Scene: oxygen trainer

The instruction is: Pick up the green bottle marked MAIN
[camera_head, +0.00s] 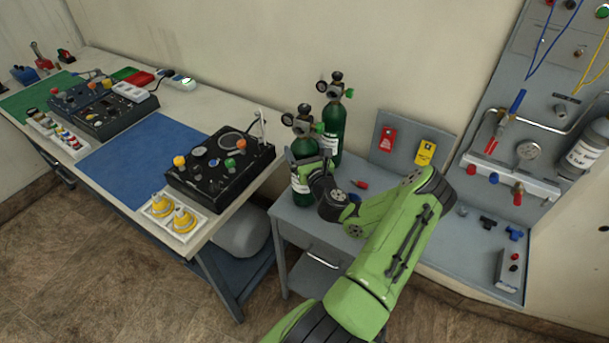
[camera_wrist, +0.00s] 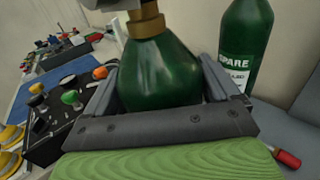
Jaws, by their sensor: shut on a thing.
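A green bottle (camera_head: 299,188) with a gauge and valve on top stands upright at the left of the small grey cabinet top. Its label cannot be read here. My gripper (camera_head: 310,165) is around its upper body. In the wrist view this bottle (camera_wrist: 160,70) sits between the two grey fingers of my gripper (camera_wrist: 160,85), which are shut on it. A second green bottle (camera_head: 331,132) stands just behind it to the right. In the wrist view this second bottle (camera_wrist: 243,40) shows a label reading SPARE. I cannot tell whether the held bottle touches the cabinet top.
The long workbench (camera_head: 215,215) with a black control box (camera_head: 220,163) and yellow cups (camera_head: 172,212) lies to the left. A grey panel with red and yellow tags (camera_head: 426,152) stands behind the cabinet. A red-handled item (camera_head: 359,184) lies on the cabinet top. A wall panel (camera_head: 540,120) rises at right.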

